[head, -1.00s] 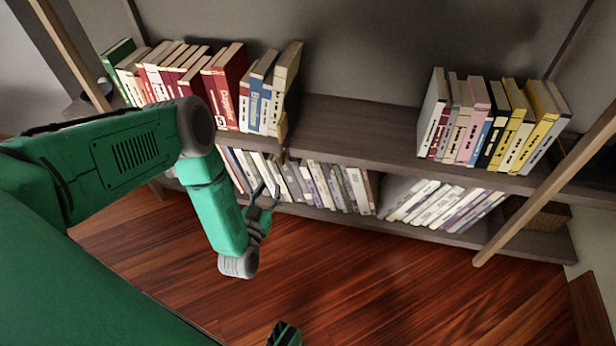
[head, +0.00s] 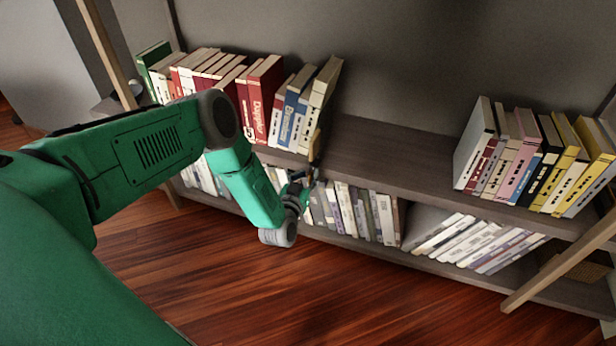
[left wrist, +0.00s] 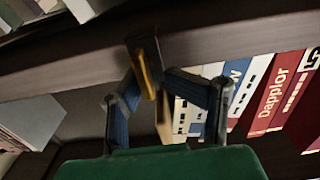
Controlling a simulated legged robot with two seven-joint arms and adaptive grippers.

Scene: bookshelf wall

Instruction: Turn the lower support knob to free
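The lower support knob appears to be the small dark brown and yellow-tan piece (head: 315,146) at the upper shelf's front edge, beside the right end of the left book row. It also shows in the left wrist view (left wrist: 147,66), its yellow strip slanted. My left gripper (head: 308,178) is just below and in front of it. In the left wrist view its two blue-grey fingers (left wrist: 150,78) are apart, their tips on either side of the knob. Whether they touch it is not clear. My right gripper is not in view.
Red, white and blue books (head: 290,108) lean close to the knob. The upper shelf (head: 390,155) is bare to its right, up to another book row (head: 535,160). Lower-shelf books (head: 365,213) stand behind my left gripper. A slanted wooden post (head: 560,262) is at right.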

